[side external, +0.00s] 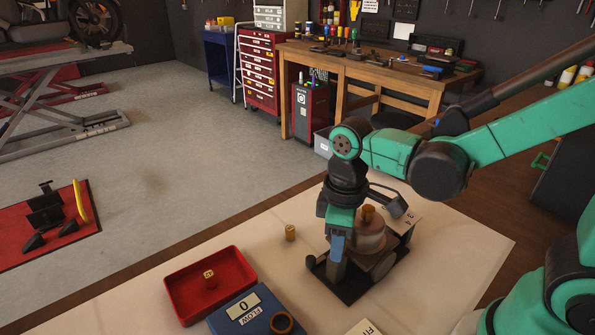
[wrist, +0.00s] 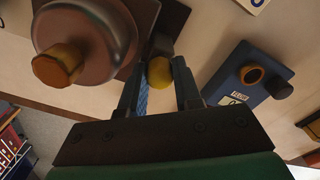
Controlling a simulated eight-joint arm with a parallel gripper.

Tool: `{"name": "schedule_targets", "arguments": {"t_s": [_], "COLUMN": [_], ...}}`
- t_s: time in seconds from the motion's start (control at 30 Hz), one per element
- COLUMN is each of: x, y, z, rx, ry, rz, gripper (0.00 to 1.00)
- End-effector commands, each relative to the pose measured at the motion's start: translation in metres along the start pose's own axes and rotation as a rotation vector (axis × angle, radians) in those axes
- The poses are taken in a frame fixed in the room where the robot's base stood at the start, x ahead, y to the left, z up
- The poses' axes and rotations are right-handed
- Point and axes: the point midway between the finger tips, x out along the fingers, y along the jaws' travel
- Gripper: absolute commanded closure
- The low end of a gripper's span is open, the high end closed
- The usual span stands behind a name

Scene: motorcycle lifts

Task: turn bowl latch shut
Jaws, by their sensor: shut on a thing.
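The fuel bowl unit (side external: 368,238) stands on a dark base plate (side external: 352,288), with a brass hex piece (side external: 368,213) on its top. In the wrist view the round brown bowl (wrist: 98,28) and its brass hex (wrist: 58,65) are at the upper left. My gripper (wrist: 160,82) points down at the bowl's left side in the side view (side external: 337,262). Its fingers are close around a yellow knob (wrist: 160,73), which looks like the latch's knob. A blue strip (wrist: 143,98) shows by the left finger. The side view hides the knob.
A small brass cylinder (side external: 290,233) stands on the pale mat (side external: 455,250). A red tray (side external: 245,264) with a brass part (side external: 209,279) lies to the left. A blue box (side external: 238,312) with a brown ring (side external: 282,322) is in front. A wheel-lift plate (side external: 50,228) lies on the floor.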

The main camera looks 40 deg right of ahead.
Motion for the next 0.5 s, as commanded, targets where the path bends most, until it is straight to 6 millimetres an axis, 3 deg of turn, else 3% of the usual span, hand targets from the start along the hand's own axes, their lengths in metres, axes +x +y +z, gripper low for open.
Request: {"name": "schedule_targets", "arguments": {"t_s": [0.5], "x": [-0.0004], "y": [0.0002], "z": [-0.0003], "rx": [0.484], "ry": [0.0], "rz": [0.0], "gripper": [1.0]}}
